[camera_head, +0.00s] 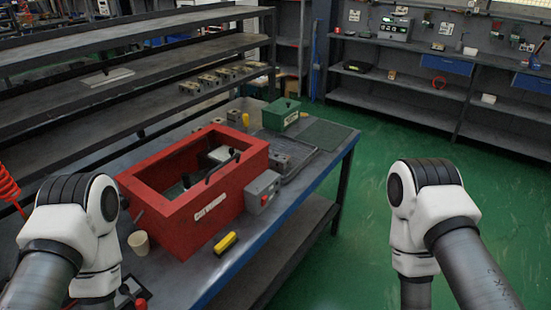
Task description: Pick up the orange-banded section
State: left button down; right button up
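I cannot make out an orange band on any section in the head view. Several small grey-beige blocks (215,79) stand in a row on the shelf behind the table, too small to tell their markings. My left arm shows at the lower left and my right arm at the lower right. Both grippers are outside the picture.
An open red box (215,212) with dark handles stands on the table (262,232). A grey control box (263,190), a yellow-black item (226,243), a beige cup (140,242) and a green box (281,113) are around it. Green floor (385,205) is clear at right.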

aim_at(278, 160)
jog(key=i+l+u, duration=0.15)
jog(key=l+u, duration=0.15)
jog(key=i+l+u, duration=0.15)
jog(key=l+u, duration=0.45)
jog(key=i+l, duration=0.05)
jog(key=l, duration=0.05)
